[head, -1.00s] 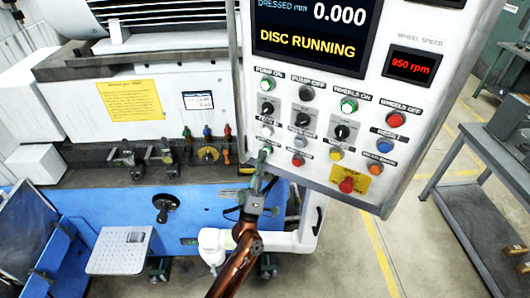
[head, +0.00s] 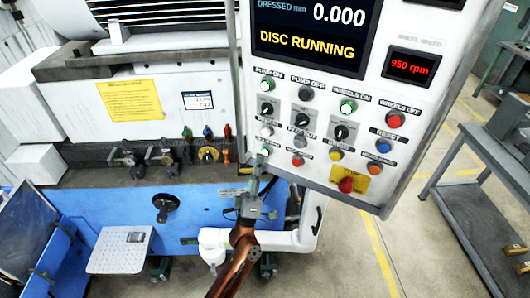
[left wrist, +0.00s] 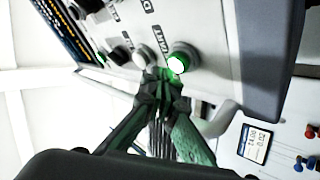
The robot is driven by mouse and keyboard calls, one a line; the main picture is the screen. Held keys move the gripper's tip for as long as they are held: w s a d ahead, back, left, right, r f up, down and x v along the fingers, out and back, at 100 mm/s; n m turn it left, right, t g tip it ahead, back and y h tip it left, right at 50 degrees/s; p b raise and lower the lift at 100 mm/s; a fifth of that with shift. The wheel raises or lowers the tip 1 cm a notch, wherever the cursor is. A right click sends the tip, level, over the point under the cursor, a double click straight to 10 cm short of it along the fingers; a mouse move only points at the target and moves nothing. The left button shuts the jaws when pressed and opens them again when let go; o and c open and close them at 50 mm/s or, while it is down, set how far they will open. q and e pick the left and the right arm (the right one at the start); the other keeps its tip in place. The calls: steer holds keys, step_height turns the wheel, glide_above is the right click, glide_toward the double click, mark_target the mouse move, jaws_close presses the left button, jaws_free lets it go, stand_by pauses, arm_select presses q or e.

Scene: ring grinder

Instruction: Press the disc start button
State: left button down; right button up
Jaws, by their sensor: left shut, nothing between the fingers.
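The white control panel (head: 375,100) has a display (head: 316,28) that reads "DISC RUNNING". The disc start button (head: 265,152) is at the panel's lower left. In the left wrist view it is a lit green button (left wrist: 178,64). My left gripper (head: 258,166) is shut and empty, just below this button. In the left wrist view its fingertips (left wrist: 161,76) are close beside the button; whether they touch it I cannot tell. My right gripper is not in view.
The panel carries several other buttons and knobs, with a red stop button (head: 346,185) on a yellow plate. Behind it stands the grinder with a blue base (head: 200,205) and coloured levers. A grey table (head: 470,215) stands at the right.

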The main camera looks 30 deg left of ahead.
arm_select(q)
steer(key=s, duration=0.5)
steer(key=shift+p, duration=0.3)
stand_by(0.5)
